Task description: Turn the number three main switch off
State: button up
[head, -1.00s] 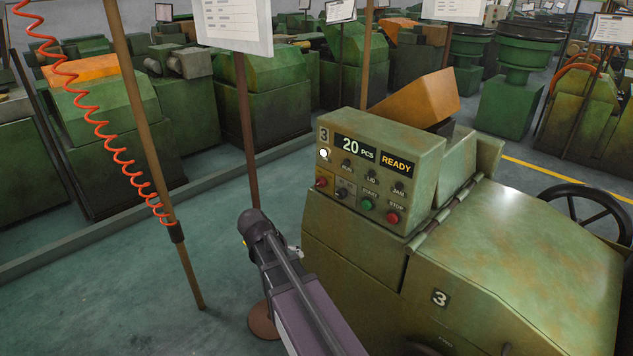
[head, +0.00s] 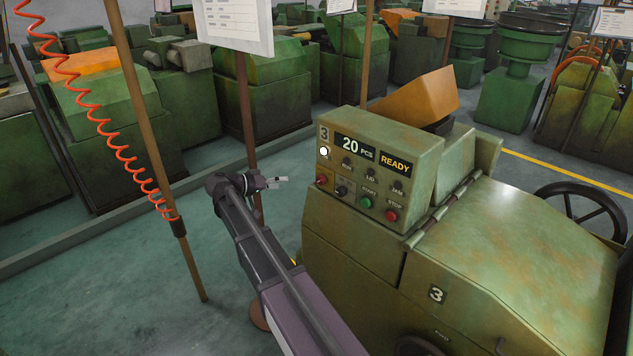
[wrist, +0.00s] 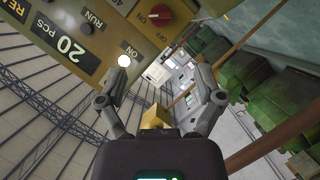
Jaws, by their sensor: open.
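The number three machine's control box (head: 375,170) is green and bears a "3" label, a "20 PCS" display and a "READY" display. A red rotary switch (head: 321,180) sits at its lower left. In the wrist view this red switch (wrist: 160,13) is at the top edge, with ON and OFF lettering beside it. I cannot tell where it points. My gripper (head: 280,182) is open and empty, left of the box and apart from it. In the wrist view my gripper (wrist: 163,75) has its fingers spread, with the switch beyond them.
A white lamp (head: 323,152) glows above the switch. A black selector (head: 341,191), a green button (head: 366,202) and a red button (head: 391,215) are to its right. A brown post (head: 247,130) stands behind my gripper. A pole with a red coiled hose (head: 150,150) stands farther left.

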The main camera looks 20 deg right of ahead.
aim_at(317, 181)
jog(key=shift+d, duration=0.1)
jog(key=shift+b+x, duration=1.85)
jog(key=shift+x, duration=4.95)
jog(key=c, duration=1.2)
